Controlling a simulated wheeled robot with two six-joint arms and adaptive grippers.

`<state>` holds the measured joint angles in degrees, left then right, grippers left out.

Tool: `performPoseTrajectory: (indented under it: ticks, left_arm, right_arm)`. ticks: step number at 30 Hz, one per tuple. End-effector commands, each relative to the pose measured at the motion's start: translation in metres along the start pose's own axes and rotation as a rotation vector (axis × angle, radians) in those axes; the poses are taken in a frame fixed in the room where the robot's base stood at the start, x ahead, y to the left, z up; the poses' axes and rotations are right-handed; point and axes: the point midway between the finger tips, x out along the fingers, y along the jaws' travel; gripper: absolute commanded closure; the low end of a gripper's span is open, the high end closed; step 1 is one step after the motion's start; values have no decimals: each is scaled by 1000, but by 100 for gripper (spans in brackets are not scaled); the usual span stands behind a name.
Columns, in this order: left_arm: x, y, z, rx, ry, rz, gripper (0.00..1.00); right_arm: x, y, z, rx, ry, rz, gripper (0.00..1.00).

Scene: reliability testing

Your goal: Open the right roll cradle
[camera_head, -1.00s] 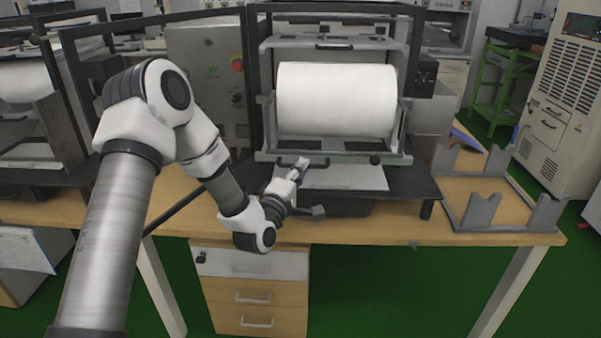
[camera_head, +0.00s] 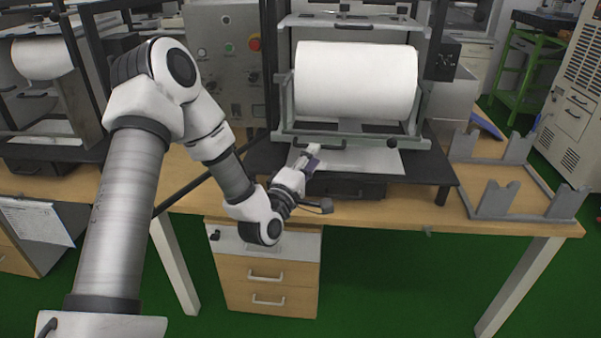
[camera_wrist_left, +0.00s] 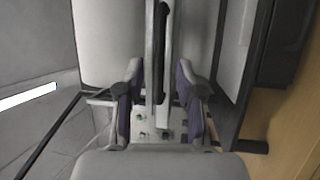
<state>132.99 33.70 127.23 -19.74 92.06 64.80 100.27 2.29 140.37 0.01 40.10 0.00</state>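The right roll cradle is a grey frame (camera_head: 346,142) that carries a white paper roll (camera_head: 356,82) in the middle of the head view. Its front bar has a dark handle and a round black knob (camera_head: 391,143). My left gripper (camera_head: 314,157) is just in front of this bar, near the handle. In the left wrist view, my gripper's two fingers (camera_wrist_left: 160,105) stand apart, and a grey bar with the dark handle (camera_wrist_left: 162,50) runs ahead between them. Whether the fingers touch it I cannot tell. My right gripper is in neither view.
A similar machine with a white roll (camera_head: 43,59) stands at the left. A control box with a red button (camera_head: 254,44) is behind my arm. A grey stand with upright supports (camera_head: 497,198) lies at the table's right end. Drawers (camera_head: 266,270) are below.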

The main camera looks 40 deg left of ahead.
Motion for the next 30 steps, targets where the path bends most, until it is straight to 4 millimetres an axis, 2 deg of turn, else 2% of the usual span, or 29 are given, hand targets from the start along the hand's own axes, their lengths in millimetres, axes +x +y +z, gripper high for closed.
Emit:
performPoseTrajectory:
  ticks: [1, 6, 10, 14, 28, 30]
  left_arm:
    - [-14, -2, -1, -5, 3, -5, 63]
    - [-58, -1, 0, -5, 2, -4, 63]
    - [-79, 0, 0, -2, 1, -2, 63]
    - [-86, 1, 0, -1, 1, 2, 63]
    - [-86, 0, 0, 1, 0, 1, 63]
    - [-88, -6, 1, 4, -3, -15, 63]
  right_arm:
    - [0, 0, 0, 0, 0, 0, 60]
    - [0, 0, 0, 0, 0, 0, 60]
    - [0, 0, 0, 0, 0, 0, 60]
    - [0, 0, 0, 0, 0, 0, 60]
    - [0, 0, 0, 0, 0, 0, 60]
    - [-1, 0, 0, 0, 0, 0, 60]
